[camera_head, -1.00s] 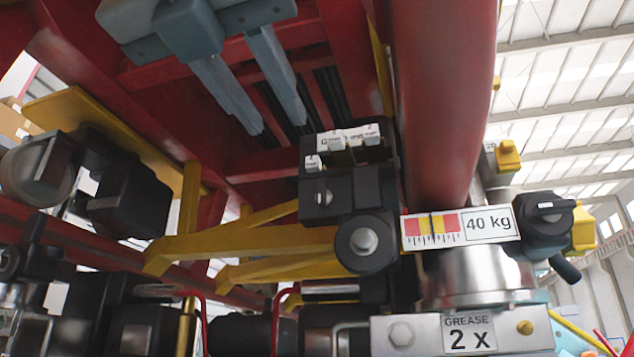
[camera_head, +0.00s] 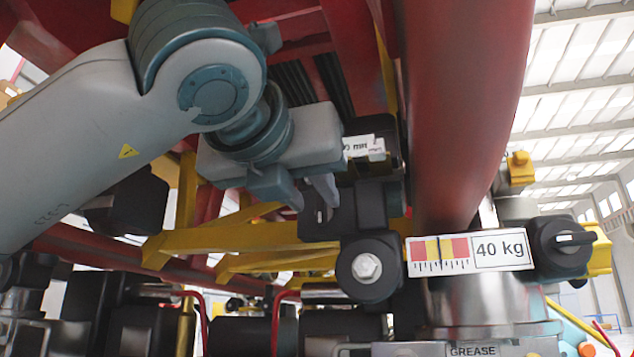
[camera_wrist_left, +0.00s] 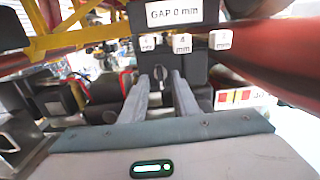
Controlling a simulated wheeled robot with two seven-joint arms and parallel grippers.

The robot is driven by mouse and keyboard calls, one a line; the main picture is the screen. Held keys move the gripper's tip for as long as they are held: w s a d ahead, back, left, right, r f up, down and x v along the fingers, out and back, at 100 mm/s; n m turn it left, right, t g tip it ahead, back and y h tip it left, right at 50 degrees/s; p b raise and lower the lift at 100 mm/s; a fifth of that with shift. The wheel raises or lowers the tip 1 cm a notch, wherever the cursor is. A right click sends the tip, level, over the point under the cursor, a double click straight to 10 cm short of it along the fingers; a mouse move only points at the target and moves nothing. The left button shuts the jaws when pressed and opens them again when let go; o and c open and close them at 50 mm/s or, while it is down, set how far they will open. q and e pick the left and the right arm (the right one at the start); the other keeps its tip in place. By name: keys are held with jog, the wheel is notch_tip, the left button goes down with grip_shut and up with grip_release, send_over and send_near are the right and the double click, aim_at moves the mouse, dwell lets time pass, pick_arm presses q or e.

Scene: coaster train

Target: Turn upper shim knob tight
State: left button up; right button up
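The small knob (camera_head: 320,214) with a pale mark sits on the face of a black shim box (camera_head: 347,210) under the red beam. I take it as the upper shim knob. My left gripper (camera_head: 313,204) comes in from the left, with one finger to each side of the knob. In the left wrist view the fingers (camera_wrist_left: 160,79) are apart, and the knob (camera_wrist_left: 159,74) shows between their tips. I cannot tell whether they touch it. A "GAP 0 mm" label (camera_wrist_left: 174,12) and white mm tags (camera_wrist_left: 182,44) are above it. My right gripper is out of view.
A black round piece with a bolt (camera_head: 366,267) sits just below the box. A 40 kg scale plate (camera_head: 470,252) and another black knob (camera_head: 562,247) are to the right. A thick red column (camera_head: 460,110) and yellow bars (camera_head: 235,237) stand close by.

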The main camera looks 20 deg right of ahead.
aim_at(319, 205)
pick_arm(q)
jog(key=shift+p+x, duration=0.6)
jog(key=shift+x, duration=0.95)
jog(key=shift+c, duration=0.7)
grip_shut()
